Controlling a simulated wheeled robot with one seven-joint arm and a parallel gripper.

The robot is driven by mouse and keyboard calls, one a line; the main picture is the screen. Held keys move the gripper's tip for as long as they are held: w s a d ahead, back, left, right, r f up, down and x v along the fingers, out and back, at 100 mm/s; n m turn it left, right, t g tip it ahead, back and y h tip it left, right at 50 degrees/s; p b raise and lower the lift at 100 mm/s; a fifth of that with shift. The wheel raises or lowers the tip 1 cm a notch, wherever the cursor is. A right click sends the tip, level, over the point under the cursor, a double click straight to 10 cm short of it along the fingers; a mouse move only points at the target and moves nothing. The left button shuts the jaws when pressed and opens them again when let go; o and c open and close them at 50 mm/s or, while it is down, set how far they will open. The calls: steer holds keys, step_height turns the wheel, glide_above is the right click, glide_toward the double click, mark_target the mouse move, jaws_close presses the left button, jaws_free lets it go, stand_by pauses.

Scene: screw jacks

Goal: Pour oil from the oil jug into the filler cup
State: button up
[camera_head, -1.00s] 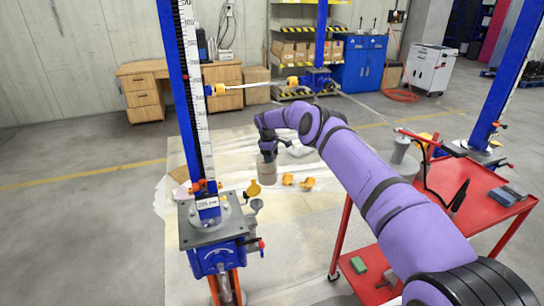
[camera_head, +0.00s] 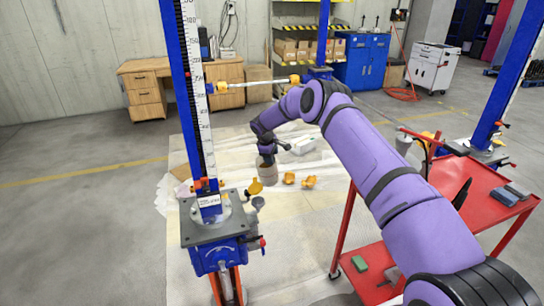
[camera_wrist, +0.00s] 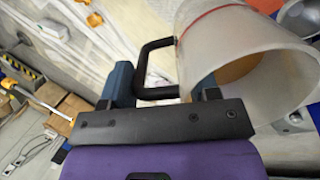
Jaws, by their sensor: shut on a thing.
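The oil jug (camera_head: 266,165) is a pale, translucent cylinder with a black handle, held off the floor in the head view. In the wrist view the jug (camera_wrist: 222,38) fills the upper right, its open mouth toward the lower right. My gripper (camera_head: 267,150) is shut on the jug's handle; the fingers also show in the wrist view (camera_wrist: 163,90). An orange patch shows inside the mouth; I cannot tell whether it is oil. The filler cup (camera_head: 258,203) appears as a small grey cup beside the blue jack, below the jug in the picture and apart from it.
The blue screw jack (camera_head: 215,232) with its tall post stands left of my arm. A yellow cap (camera_head: 254,187) is close to the cup. Yellow pieces (camera_head: 308,182) lie on the floor sheet. A red cart (camera_head: 470,195) stands at the right, near my arm.

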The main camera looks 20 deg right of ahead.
steer(key=shift+s+a+r+t+h, duration=0.25)
steer(key=shift+s+a+t+h, duration=0.15)
steer(key=shift+s+a+t, duration=0.15)
steer(key=shift+s, duration=0.1)
steer(key=shift+s+a+r+t+h, duration=0.2)
steer(key=shift+s+a+t+h, duration=0.05)
steer(key=shift+s+t+h, duration=0.1)
steer(key=shift+s+a+r+t+h, duration=0.3)
steer(key=shift+r+t+h, duration=0.15)
steer(key=shift+r+t, duration=0.1)
steer(key=shift+s+a+r+t+h, duration=0.3)
steer(key=shift+r+t+h, duration=0.15)
steer(key=shift+r, duration=0.1)
steer(key=shift+s+a+r+t+h, duration=0.2)
steer(key=shift+s+r+t+h, duration=0.1)
steer(key=shift+r+t+h, duration=0.2)
steer(key=shift+s+a+r+t, duration=0.2)
steer(key=shift+r+t, duration=0.1)
steer(key=shift+r, duration=0.2)
steer(key=shift+s+a+r+t+h, duration=0.1)
steer(key=shift+s+r+t+h, duration=0.2)
steer(key=shift+h, duration=0.15)
steer(key=shift+s+a+r+m+t+h, duration=0.15)
steer(key=shift+s+a+r+t+h, duration=0.1)
steer(key=shift+r+t+h, duration=0.15)
steer(key=shift+s+a+r+m+t+h, duration=0.2)
steer(key=shift+r+t+h, duration=0.1)
steer(key=shift+r+t, duration=0.1)
